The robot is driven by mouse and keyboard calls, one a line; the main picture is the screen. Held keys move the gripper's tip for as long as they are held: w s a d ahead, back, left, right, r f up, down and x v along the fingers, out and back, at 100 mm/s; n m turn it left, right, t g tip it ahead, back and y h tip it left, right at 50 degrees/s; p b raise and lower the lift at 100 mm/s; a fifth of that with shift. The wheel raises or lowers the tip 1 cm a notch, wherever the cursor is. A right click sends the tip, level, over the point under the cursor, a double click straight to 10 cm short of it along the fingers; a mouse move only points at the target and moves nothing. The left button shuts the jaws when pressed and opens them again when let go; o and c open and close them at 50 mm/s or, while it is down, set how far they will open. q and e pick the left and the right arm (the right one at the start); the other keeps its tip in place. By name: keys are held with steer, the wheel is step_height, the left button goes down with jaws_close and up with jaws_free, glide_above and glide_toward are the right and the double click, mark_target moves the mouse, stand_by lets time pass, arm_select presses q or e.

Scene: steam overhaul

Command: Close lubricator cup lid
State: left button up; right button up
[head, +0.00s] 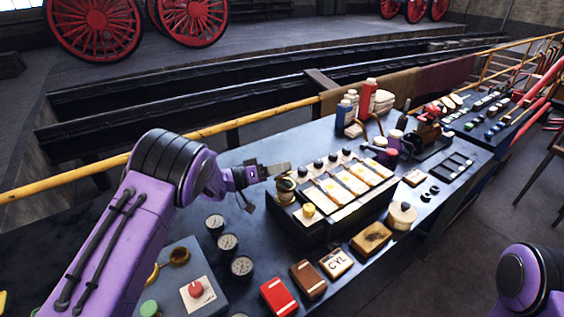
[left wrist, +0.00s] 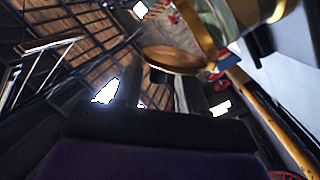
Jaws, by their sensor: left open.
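The lubricator (head: 318,231) is a dark box with a pale-panelled top and a row of black knobs, standing on the workbench. A small brass cup (head: 286,196) sits at its left end. In the left wrist view the glass-and-brass cup (left wrist: 215,22) is close at the top, with its round brass lid (left wrist: 172,60) swung out from the rim, so the lid stands open. My left gripper (head: 280,170) is open and empty, just behind and left of the cup, apart from it as far as I can tell. My right gripper is out of view.
Gauges (head: 228,243), a control box with a red knob (head: 195,289) and small boxes (head: 308,278) lie on the near side of the bench. Bottles (head: 368,97) stand behind the lubricator. A yellow rail (head: 215,128) runs along the bench's far edge.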

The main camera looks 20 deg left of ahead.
arm_select(q)
steer(key=shift+w+d+r, duration=0.1)
steer(key=shift+w+d, duration=0.1)
steer(key=shift+d, duration=0.25)
jaws_close()
steer(key=m+b, duration=0.1)
steer(key=d+f+m, duration=0.1)
steer(key=m, duration=0.1)
steer(key=shift+s+d+y+b, duration=0.1)
steer(key=shift+s+y+b, duration=0.2)
steer(key=shift+s+b, duration=0.1)
steer(key=shift+s+d+f+m+y+b, duration=0.2)
steer(key=shift+m+b, duration=0.25)
steer(key=shift+m, duration=0.3)
steer(key=shift+s+d+f+m+y+b, duration=0.15)
steer(key=shift+f+m+b, duration=0.25)
steer(key=shift+m, duration=0.4)
steer(key=shift+s+d+f+m+y+b, duration=0.1)
steer(key=shift+d+f+m+y+b, duration=0.15)
steer(key=shift+m+b, duration=0.4)
